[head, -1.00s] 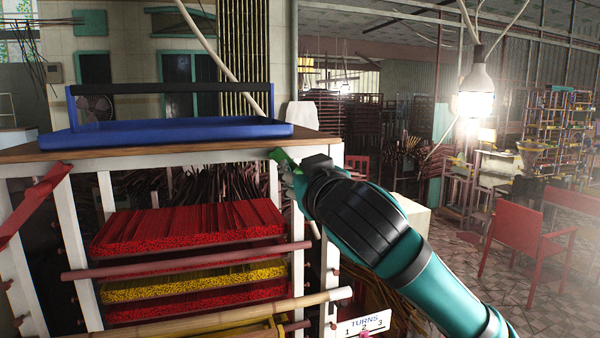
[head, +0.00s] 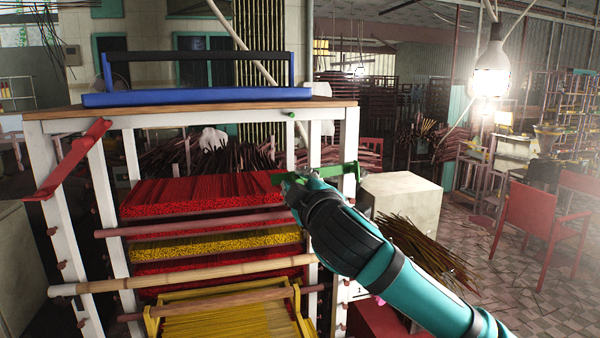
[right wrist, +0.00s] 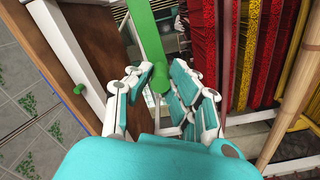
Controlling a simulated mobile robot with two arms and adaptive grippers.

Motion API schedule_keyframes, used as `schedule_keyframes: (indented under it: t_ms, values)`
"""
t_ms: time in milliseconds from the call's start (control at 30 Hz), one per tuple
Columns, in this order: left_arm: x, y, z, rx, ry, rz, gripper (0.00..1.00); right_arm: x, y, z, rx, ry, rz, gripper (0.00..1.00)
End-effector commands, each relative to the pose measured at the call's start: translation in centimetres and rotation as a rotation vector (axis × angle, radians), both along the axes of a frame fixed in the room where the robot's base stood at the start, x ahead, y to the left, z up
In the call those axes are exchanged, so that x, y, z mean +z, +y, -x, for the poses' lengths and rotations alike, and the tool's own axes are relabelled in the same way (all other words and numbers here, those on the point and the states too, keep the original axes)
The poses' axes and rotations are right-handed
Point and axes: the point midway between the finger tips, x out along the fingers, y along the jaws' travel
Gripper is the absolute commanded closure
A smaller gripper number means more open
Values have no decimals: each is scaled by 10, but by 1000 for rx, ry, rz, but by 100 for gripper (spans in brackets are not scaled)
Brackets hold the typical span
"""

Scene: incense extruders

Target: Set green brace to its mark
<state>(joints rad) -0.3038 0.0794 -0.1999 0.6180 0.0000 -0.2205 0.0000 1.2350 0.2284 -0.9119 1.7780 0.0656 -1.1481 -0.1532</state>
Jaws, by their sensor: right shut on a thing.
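The green brace (head: 337,172) is a flat bar, held roughly level across the right front of the white rack (head: 104,190), below its wooden top. My right gripper (head: 286,184) is shut on it; the gripper covers part of the bar. In the right wrist view the brace (right wrist: 146,28) runs up from between the fingers (right wrist: 160,88). A small green peg (head: 291,114) sticks out near the top of the rack's right front post, above the brace; it also shows in the right wrist view (right wrist: 79,89). I cannot tell whether the brace touches the post. My left gripper is not in view.
A red brace (head: 76,160) slants across the rack's left posts. A blue tray (head: 190,98) stands on top. Red incense bundles (head: 200,194) and yellow ones (head: 215,246) fill the shelves behind horizontal poles. A pale box (head: 402,208) and loose sticks stand right.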

Motion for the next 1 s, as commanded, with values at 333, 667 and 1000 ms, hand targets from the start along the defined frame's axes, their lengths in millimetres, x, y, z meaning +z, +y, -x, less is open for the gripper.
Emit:
schedule_keyframes:
  t_ms: [333,667,1000]
  values:
    - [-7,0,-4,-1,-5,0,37,-41,-8,-3,4,-98,309,100]
    - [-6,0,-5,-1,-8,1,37,-66,-21,-7,5,-172,535,100]
    - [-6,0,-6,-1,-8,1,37,-77,-29,-9,6,-208,642,100]
